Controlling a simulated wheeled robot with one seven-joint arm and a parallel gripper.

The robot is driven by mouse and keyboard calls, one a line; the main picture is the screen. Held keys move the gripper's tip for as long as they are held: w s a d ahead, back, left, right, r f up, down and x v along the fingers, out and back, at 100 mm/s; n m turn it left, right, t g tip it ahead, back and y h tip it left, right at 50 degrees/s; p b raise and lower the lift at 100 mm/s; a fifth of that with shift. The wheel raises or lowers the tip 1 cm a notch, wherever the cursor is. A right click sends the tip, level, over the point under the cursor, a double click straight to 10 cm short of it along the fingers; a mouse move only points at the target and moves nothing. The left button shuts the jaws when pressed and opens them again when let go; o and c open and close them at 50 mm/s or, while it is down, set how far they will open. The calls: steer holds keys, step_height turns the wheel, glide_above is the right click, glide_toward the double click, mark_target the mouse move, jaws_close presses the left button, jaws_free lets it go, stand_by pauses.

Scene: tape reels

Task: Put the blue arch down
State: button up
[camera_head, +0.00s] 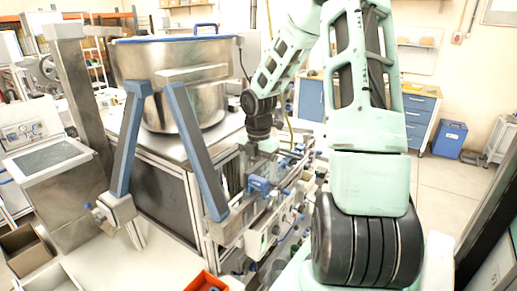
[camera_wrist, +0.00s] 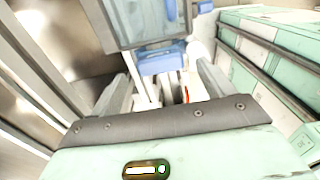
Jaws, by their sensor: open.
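My gripper (camera_head: 262,150) hangs over the front of the steel workbench, beside the tall steel pot. In the wrist view its two grey fingers (camera_wrist: 165,88) stand apart, open. A small blue piece (camera_wrist: 162,60) shows just beyond the fingertips, with pale parts below it; I cannot tell if it is the blue arch or a fitting on the bench. No finger is seen closed on it. In the head view a blue piece (camera_head: 258,184) lies just below my gripper, on the equipment at the bench front.
The steel pot (camera_head: 175,75) with a blue rim stands left of my arm. A blue-grey angled frame (camera_head: 195,150) stands in front of it. An orange-red bin (camera_head: 206,281) is at the bottom. Blue drawers (camera_head: 416,110) and a blue box (camera_head: 449,138) are far right, beyond open floor (camera_head: 440,195).

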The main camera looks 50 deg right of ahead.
mark_target(259, 178)
step_height(259, 178, up, 9)
steer(key=b, duration=0.1)
steer(key=shift+r, duration=0.15)
stand_by(0.9)
